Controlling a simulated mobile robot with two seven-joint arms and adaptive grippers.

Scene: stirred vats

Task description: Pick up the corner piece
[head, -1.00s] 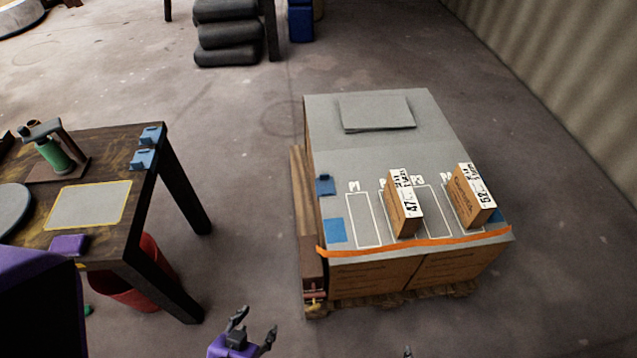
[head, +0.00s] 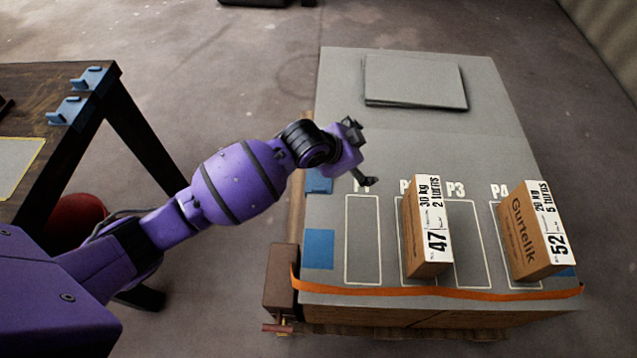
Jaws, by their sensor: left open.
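Blue corner pieces stand at the edge of the dark table on the left: one farther back (head: 91,79) and one nearer (head: 67,112). Another blue patch (head: 318,182) shows at the left edge of the grey-topped load; the left arm partly covers it, and I cannot tell its shape now. My left gripper (head: 361,154) is open and empty, above the left part of the load, just right of that blue patch. My right gripper is out of view.
The grey load top (head: 400,135) carries a grey sheet stack (head: 414,80) and cartons marked 47 (head: 427,228) and 52 (head: 535,232). A flat blue square (head: 319,249) lies at left. An orange strap (head: 430,293) runs along the front edge. Slot P1 (head: 363,240) is empty.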

